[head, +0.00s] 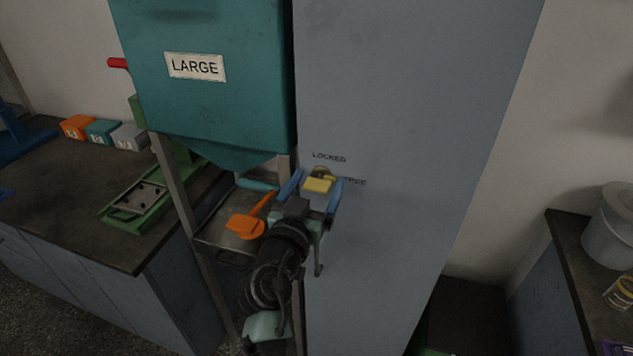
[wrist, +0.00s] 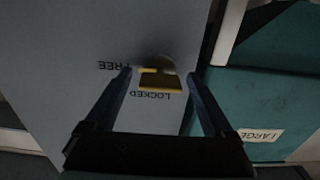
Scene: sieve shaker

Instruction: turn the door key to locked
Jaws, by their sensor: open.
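The yellow door key (head: 318,184) sits in its lock on the grey cabinet door (head: 400,120). The word LOCKED is printed above it and FREE to its right in the head view. My gripper (head: 316,186) is open, with one blue finger on each side of the key. In the wrist view the key (wrist: 158,80) shows between the fingertips of my gripper (wrist: 160,76), with a gap to each finger. The wrist view shows the labels upside down. I cannot tell whether the fingers reach the key in depth. The key's exact turn is hard to tell.
A teal hopper marked LARGE (head: 200,95) stands left of the door. An orange scoop (head: 246,222) lies below it, close to my arm. A green tray (head: 140,205) is on the left counter. A grey pot (head: 610,228) stands on the right counter.

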